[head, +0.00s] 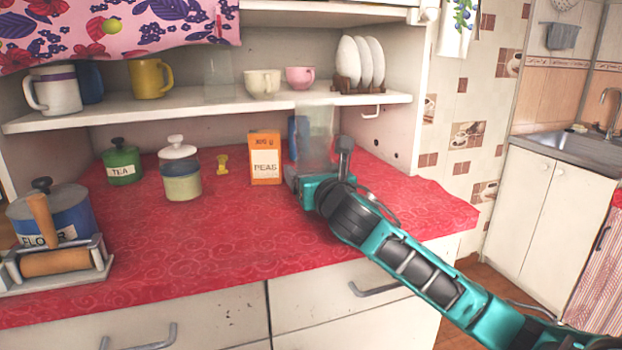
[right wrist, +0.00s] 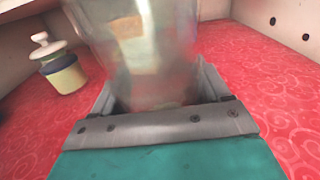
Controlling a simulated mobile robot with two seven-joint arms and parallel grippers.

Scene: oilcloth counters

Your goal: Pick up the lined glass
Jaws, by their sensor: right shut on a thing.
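The lined glass (head: 316,132) is a clear, tall tumbler at the right part of the red counter, below the shelf. My right gripper (head: 303,182) is shut around its lower part. In the right wrist view the glass (right wrist: 140,50) stands upright between the fingers of my right gripper (right wrist: 150,105), blurred and see-through, and its base is hidden by the gripper. I cannot tell whether the glass touches the counter. My left gripper is not in view.
An orange peas box (head: 265,158) stands just left of the glass, with a blue thing (head: 293,138) close behind. A shelf (head: 215,110) with cups and a plate rack (head: 348,85) hangs above. A cream jar (head: 181,182) and green tea tin (head: 122,165) stand left. The front counter (head: 200,240) is clear.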

